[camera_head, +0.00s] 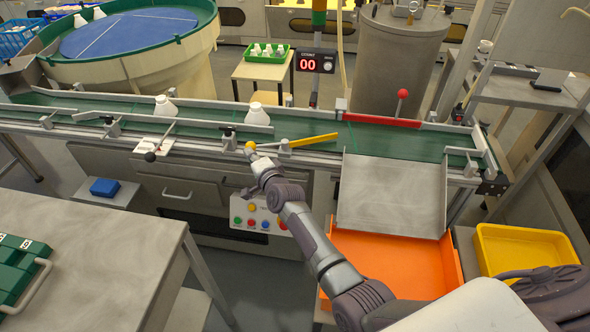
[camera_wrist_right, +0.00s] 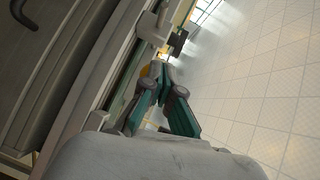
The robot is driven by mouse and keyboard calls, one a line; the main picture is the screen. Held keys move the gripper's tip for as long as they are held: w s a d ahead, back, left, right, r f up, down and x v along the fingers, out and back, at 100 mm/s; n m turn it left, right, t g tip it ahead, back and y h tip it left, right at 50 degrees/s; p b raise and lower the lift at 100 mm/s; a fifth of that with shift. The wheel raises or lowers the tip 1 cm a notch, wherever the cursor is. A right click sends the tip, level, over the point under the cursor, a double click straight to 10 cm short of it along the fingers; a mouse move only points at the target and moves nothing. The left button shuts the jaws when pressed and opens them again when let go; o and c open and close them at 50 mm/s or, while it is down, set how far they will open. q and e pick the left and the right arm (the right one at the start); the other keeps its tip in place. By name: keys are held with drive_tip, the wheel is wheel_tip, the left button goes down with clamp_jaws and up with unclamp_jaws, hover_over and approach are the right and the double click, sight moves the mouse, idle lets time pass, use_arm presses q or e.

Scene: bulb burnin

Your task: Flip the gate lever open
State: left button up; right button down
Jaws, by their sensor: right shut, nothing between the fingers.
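A yellow gate arm (camera_head: 313,140) reaches from a pivot at the conveyor's near rail, slanting slightly over the green belt. A yellow knob (camera_head: 250,146) sits left of it at the near rail and seems to belong to its lever. My right gripper (camera_head: 256,159) is shut and empty, just in front of and below the knob; whether it touches cannot be told. In the right wrist view, the closed fingers (camera_wrist_right: 166,78) are beside the rail, with a bit of yellow showing behind the tips. My left gripper is not in view.
White bottles (camera_head: 165,106) (camera_head: 257,115) stand on the belt (camera_head: 215,117). A red bar (camera_head: 382,121) and red-ball lever (camera_head: 402,94) are to the right. A metal chute (camera_head: 392,195) leads toward an orange bin (camera_head: 400,262). A black-knobbed lever (camera_head: 150,157) is at left.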

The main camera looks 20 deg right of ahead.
drive_tip(key=shift+w+a+b, duration=0.15)
drive_tip(key=shift+w+b, duration=1.35)
drive_tip(key=shift+w, duration=0.9)
drive_tip(key=shift+s, duration=0.1)
